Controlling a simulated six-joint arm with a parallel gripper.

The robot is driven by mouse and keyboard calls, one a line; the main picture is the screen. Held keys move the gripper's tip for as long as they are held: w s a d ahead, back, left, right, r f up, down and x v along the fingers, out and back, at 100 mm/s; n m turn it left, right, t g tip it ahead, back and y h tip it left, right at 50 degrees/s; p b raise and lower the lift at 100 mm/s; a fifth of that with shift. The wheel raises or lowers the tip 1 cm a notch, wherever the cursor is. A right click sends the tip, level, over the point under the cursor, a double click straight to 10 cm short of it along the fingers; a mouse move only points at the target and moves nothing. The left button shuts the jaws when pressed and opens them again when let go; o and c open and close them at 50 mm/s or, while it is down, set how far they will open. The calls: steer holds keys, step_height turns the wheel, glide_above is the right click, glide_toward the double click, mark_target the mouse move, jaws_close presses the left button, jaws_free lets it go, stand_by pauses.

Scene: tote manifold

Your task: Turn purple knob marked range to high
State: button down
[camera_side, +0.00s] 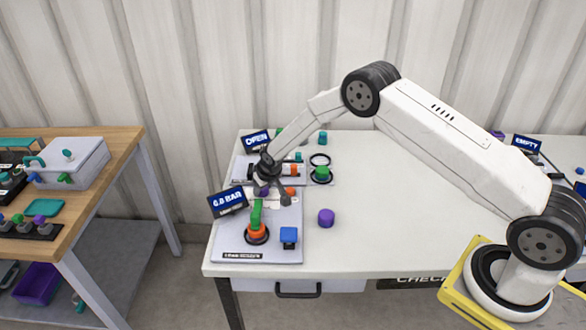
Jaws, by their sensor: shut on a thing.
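A small purple knob (263,192) shows partly at the back of the front grey panel (275,247). My gripper (270,193) reaches down over it from the right and is shut on it. The fingers and wrist hide much of the knob, so its pointer and any range or high marking cannot be read. A second purple piece, a short cylinder (326,218), stands on the white table to the right of the panel, apart from my gripper.
The front panel bears a green-and-orange valve (257,222), a blue block (289,236) and a "6.0 BAR" display (228,201). A rear panel has an "OPEN" display (256,141). A green knob with a black ring (321,174) stands nearby. The table's right half (400,225) is largely clear.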

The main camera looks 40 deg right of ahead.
mark_target(275, 193)
steer(key=shift+d+n+y, duration=0.1)
steer(key=shift+n+y, duration=0.45)
steer(key=shift+n, duration=0.85)
steer(key=shift+d+n+y, duration=0.1)
steer(key=shift+n+y, duration=0.45)
steer(key=shift+n, duration=0.85)
steer(key=shift+n+g+y, duration=0.4)
steer(key=shift+n, duration=0.95)
steer(key=shift+n+g+y, duration=0.4)
steer(key=shift+n, duration=0.95)
steer(key=shift+d, duration=0.1)
steer(key=shift+c, duration=0.7)
jaws_free()
steer(key=shift+r, duration=0.15)
steer(key=v, duration=0.7)
steer(key=shift+r, duration=0.2)
steer(key=shift+d, duration=0.15)
